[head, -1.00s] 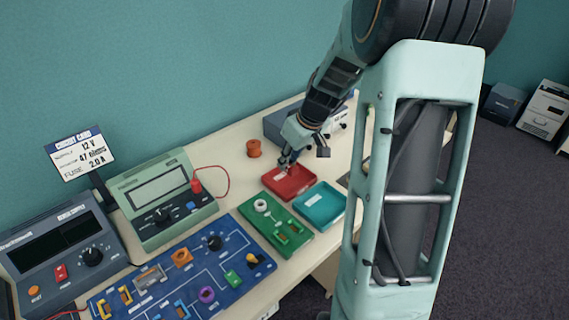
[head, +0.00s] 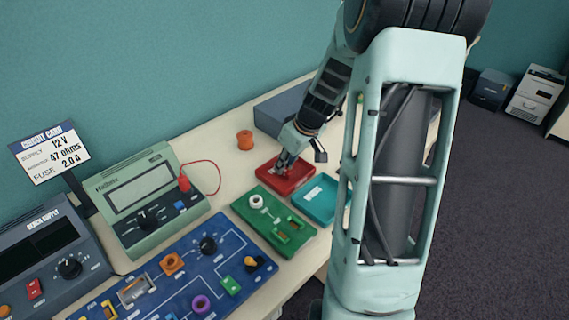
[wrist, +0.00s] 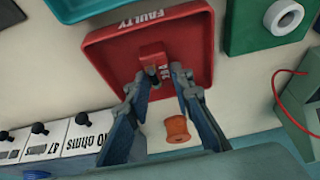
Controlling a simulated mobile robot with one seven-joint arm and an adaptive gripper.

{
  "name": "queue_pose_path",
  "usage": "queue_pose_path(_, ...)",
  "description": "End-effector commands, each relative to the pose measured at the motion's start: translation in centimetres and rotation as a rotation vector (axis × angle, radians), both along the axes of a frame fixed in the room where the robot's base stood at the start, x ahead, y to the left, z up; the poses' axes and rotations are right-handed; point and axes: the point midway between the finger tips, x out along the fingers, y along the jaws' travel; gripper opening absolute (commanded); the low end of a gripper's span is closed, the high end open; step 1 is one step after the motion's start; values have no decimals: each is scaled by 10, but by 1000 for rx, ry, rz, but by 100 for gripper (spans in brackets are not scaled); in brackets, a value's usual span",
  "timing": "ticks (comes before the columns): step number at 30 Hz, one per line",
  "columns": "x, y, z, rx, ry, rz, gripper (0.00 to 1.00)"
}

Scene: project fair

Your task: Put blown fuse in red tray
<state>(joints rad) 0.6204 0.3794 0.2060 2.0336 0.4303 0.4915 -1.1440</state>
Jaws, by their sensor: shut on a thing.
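The red tray (head: 272,178) sits on the bench beside the teal tray. In the wrist view the red tray (wrist: 108,45) has FAULTY printed on its wall. My gripper (head: 284,168) reaches down into the red tray. In the wrist view my gripper (wrist: 160,76) has its fingers on either side of a small red piece with white lettering, which I take as the blown fuse (wrist: 153,55). The fingers are shut on it, inside the tray's outline. I cannot tell whether it touches the tray floor.
The teal tray (head: 318,203) is close on the right. A green board (head: 262,232) lies in front, and an orange spool (head: 245,140) stands behind left. A green meter (head: 150,200) and blue circuit board (head: 200,262) fill the left. Labelled boxes (wrist: 82,140) show in the wrist view.

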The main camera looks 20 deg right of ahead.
Motion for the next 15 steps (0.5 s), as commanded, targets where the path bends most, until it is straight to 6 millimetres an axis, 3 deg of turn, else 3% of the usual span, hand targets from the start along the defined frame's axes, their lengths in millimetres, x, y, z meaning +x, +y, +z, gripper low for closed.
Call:
queue_pose_path(5, 0, 0, -4, -1, 0, 0, 0)
queue_pose_path(6, 0, 0, -3, 0, 0, 0, 24)
queue_pose_path(10, 0, 0, -2, 0, 0, 0, 39)
queue_pose_path(15, 0, 0, -2, 0, 0, 0, 39)
